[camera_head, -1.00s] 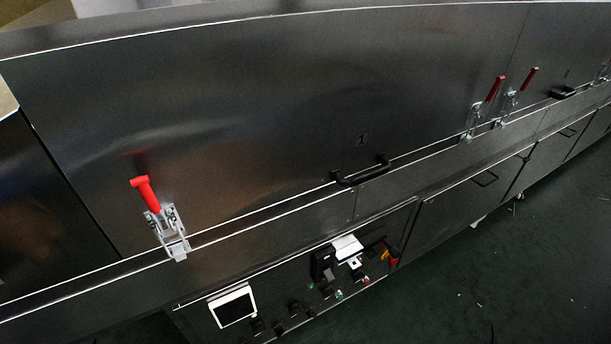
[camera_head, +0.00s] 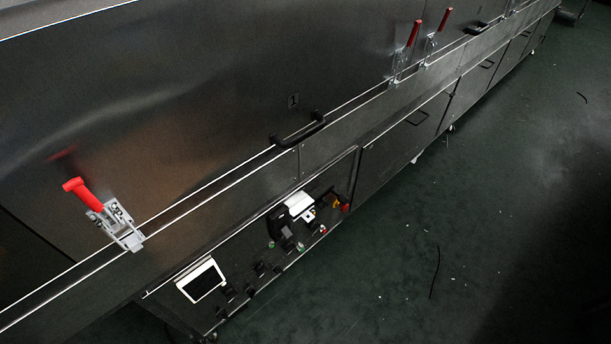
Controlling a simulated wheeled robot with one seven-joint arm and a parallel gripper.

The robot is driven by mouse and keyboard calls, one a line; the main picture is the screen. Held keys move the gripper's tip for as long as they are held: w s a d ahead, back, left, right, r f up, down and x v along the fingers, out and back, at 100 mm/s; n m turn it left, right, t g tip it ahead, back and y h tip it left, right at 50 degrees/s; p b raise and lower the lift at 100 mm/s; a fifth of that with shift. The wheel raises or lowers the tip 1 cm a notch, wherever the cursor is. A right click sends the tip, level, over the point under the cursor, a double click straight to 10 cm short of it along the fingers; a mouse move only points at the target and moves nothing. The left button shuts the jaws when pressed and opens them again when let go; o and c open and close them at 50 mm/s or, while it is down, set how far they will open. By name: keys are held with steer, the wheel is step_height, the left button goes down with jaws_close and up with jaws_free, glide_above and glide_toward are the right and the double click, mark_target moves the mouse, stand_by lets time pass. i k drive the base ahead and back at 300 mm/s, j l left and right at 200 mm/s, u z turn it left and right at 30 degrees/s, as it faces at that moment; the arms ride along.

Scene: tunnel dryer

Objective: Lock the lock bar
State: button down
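A toggle-clamp lock bar with a red handle (camera_head: 88,195) and a silver metal base (camera_head: 122,228) is on the dark panel at the left. Its handle points up and to the left, away from the seam. Two more clamps with red handles, one lock bar (camera_head: 411,38) and another lock bar (camera_head: 440,24), stand along the same seam farther away at the upper right. Their handles also point upward. Another clamp at the far top edge is too small to tell. My gripper is not in view.
A black handle (camera_head: 300,130) sits on the panel between the clamps. Below the seam is a control panel with a white-framed screen (camera_head: 201,282), switches and a red-and-yellow switch (camera_head: 341,204). The dark green floor (camera_head: 460,200) at right is mostly clear.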

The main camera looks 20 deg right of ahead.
mark_target(342, 199)
steer(key=i, duration=1.2)
steer(key=z, duration=0.05)
